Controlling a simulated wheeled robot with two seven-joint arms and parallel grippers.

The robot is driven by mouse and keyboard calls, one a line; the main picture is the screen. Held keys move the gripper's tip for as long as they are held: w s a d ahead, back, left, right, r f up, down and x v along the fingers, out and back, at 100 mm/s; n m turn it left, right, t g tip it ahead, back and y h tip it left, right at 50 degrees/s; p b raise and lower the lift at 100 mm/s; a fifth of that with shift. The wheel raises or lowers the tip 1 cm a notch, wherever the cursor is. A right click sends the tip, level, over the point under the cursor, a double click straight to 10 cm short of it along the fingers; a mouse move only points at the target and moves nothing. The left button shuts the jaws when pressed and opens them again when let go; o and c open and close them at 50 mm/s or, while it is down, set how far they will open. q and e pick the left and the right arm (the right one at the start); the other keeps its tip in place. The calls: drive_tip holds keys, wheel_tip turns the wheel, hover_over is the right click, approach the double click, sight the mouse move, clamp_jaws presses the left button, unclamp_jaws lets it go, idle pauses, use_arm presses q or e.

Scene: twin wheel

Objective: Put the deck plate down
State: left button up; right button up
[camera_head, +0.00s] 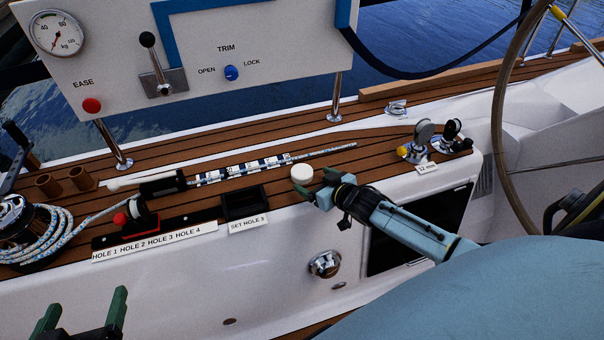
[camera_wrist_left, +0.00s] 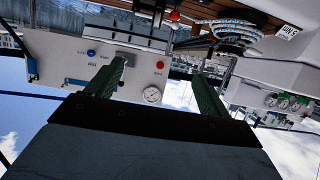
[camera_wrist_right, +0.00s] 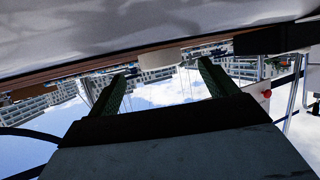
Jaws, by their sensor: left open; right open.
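A small white round disc (camera_head: 302,173), which looks like the deck plate, rests on the teak side deck to the right of the black SET HOLE 3 box. My right gripper (camera_head: 328,186) is open just to the right of the disc, its fingers apart from it as far as I can tell. In the right wrist view the white disc (camera_wrist_right: 158,58) shows just beyond and between the open fingertips (camera_wrist_right: 162,74). My left gripper (camera_head: 84,308) is open and empty at the lower left, away from the deck.
The black SET HOLE 3 box (camera_head: 243,203) and the hole strip (camera_head: 155,232) lie left of the disc. A coiled rope on a winch (camera_head: 40,232) stands at far left. A steel post (camera_head: 335,98) rises behind; blocks (camera_head: 425,140) sit to the right. Teak between is clear.

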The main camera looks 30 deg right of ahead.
sight(303, 172)
drive_tip(key=w+b, duration=0.1)
drive_tip(key=w, duration=0.1)
drive_tip(key=shift+w+a+f+b, duration=0.1)
drive_tip(key=shift+w+f+b, duration=0.1)
drive_tip(key=shift+w+b, duration=0.2)
drive_tip(key=shift+b+x, duration=0.6)
drive_tip(key=shift+x, duration=0.3)
use_arm(q)
wheel_tip(303, 172, up, 13)
drive_tip(key=d+t+h, duration=0.2)
drive_tip(key=t+h, duration=0.1)
drive_tip(key=t, duration=0.5)
drive_tip(key=shift+d+t+h, duration=0.2)
drive_tip(key=shift+t+h, duration=0.1)
drive_tip(key=shift+t, duration=0.1)
use_arm(e)
drive_tip(key=shift+w+a, duration=0.1)
drive_tip(key=shift+w, duration=0.15)
use_arm(q)
drive_tip(key=shift+s+f, duration=0.1)
use_arm(e)
drive_tip(key=c, duration=1)
drive_tip(key=shift+c, duration=0.3)
drive_tip(key=shift+r, duration=0.1)
